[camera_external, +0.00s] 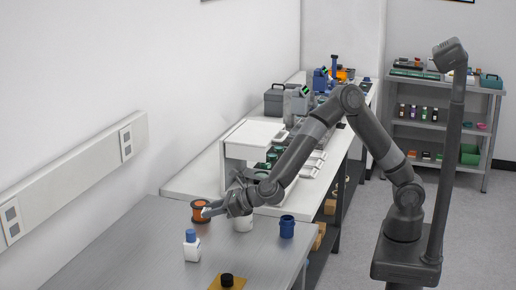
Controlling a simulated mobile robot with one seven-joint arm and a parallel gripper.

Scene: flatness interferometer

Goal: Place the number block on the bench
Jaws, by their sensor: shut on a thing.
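My gripper (216,210) is at the end of my arm, stretched out to the left over the metal bench (130,240). It is shut on a small pale piece, which I take as the number block (207,212); it is too small to read any number on it. The held piece is in front of an orange and black spool (198,204), and I cannot tell how far above the bench top it is.
A white shelf unit (250,140) is behind. The bench's left front is clear.

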